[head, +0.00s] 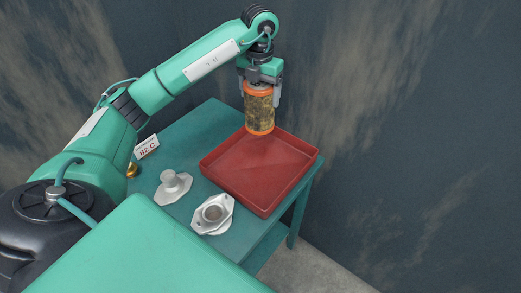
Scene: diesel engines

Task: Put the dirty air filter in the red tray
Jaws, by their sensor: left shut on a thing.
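The dirty air filter (259,110) is a brownish, stained cylinder with orange end rings. My left gripper (262,84) is shut on its upper end and holds it upright. The filter appears above the far left part of the red tray (262,180); its lower ring overlaps the tray's back edge in the picture. Whether it touches the tray floor I cannot tell. The red tray is square, shallow and looks empty, on the green table. My right gripper is not in view.
The green table (195,135) also holds a white flanged part with a knob (172,184) and a white ring-shaped part (213,214), both left of the tray. Dark stained walls rise behind.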

